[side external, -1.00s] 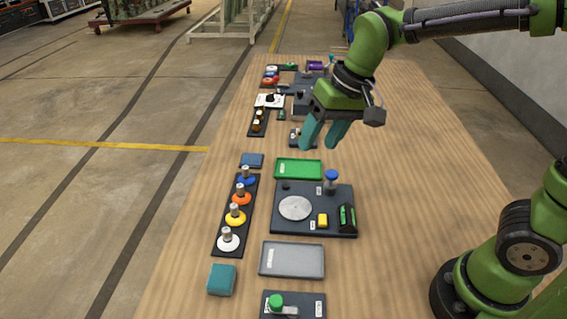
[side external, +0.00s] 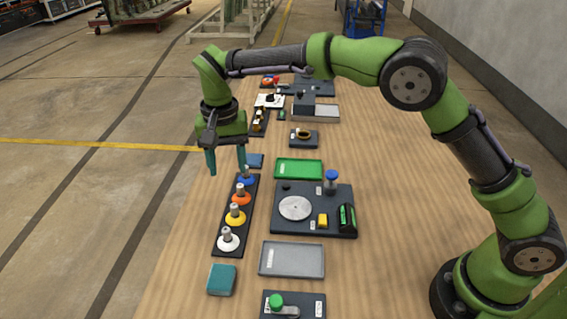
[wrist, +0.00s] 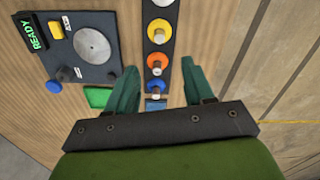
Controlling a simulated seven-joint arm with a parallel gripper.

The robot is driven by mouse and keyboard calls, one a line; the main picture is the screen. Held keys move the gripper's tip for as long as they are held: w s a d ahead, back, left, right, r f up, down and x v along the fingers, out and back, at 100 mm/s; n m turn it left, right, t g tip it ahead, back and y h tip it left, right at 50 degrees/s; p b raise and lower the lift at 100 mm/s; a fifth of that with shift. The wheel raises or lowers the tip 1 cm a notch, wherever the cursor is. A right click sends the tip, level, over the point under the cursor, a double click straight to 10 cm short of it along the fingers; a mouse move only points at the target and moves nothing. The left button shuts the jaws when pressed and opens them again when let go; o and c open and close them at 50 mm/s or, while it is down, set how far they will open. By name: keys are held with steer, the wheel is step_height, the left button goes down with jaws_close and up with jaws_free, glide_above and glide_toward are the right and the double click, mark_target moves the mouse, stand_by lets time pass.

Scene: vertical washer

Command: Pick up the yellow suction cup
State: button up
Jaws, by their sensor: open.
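The yellow suction cup (side external: 236,215) stands upright on a black rack (side external: 221,241), between the orange cup (side external: 241,195) and the white cup (side external: 228,240). The blue cup (side external: 246,177) is at the rack's far end. In the wrist view the yellow cup (wrist: 160,31) is near the top, ahead of my gripper. My gripper (side external: 227,172) is open and empty, pointing down, with teal fingers above the far end of the rack. In the wrist view its fingers (wrist: 156,80) lie on either side of the rack's line, with the blue and orange cups between them.
A black station (side external: 340,197) with a round disc, yellow button and green display stands right of the rack. A green tray (side external: 299,169), a grey tray (side external: 291,260) and a teal block (side external: 221,280) are nearby. Bare table lies left of the rack.

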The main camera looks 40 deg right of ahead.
glide_above(234, 206)
steer(key=f, duration=0.7)
steer(key=shift+w+f, duration=0.2)
steer(key=shift+f, duration=0.15)
steer(key=shift+s+f, duration=0.2)
steer(key=shift+f, duration=2.55)
jaws_close()
